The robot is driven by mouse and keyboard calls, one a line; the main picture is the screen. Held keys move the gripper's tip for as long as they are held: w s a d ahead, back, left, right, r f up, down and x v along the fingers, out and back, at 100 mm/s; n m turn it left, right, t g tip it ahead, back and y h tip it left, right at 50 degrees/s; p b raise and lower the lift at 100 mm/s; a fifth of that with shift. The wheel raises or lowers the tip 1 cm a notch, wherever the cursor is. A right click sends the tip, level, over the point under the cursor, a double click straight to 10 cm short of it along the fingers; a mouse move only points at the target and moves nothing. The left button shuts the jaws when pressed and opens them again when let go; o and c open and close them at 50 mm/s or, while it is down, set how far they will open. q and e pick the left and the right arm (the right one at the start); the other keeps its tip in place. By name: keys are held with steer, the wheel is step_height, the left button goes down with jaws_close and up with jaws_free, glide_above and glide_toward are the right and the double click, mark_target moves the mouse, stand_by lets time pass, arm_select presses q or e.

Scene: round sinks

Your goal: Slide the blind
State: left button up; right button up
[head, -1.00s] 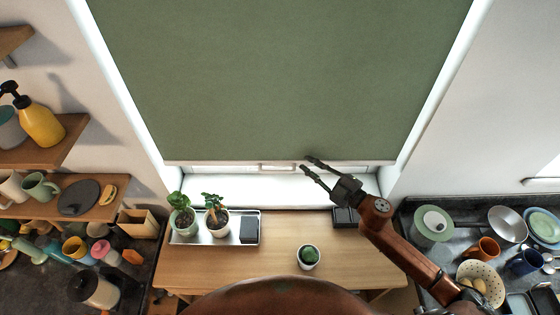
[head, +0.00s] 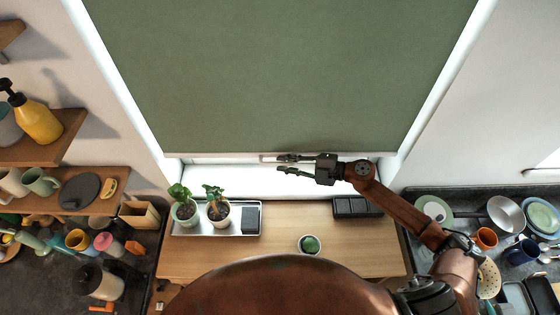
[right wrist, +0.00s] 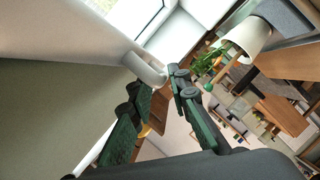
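The green blind (head: 280,70) hangs down over most of the window, its pale bottom bar (head: 215,155) just above the sill. A small pale handle (head: 267,158) sits at the middle of that bar, partly hidden by my gripper. My right gripper (head: 283,165) points left at the handle, with its two fingers apart. In the right wrist view the white handle (right wrist: 146,70) lies just beyond and between the open fingertips (right wrist: 157,88); I cannot tell whether they touch. My left gripper is not in view.
A wooden table (head: 280,225) below the sill holds a tray (head: 190,231) with two potted plants, a small cactus pot (head: 309,244) and a dark box (head: 357,206). Shelves (head: 60,190) stand at left. Dishes (head: 505,217) crowd the right counter.

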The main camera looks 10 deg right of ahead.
steer(key=shift+x, duration=1)
jaws_close()
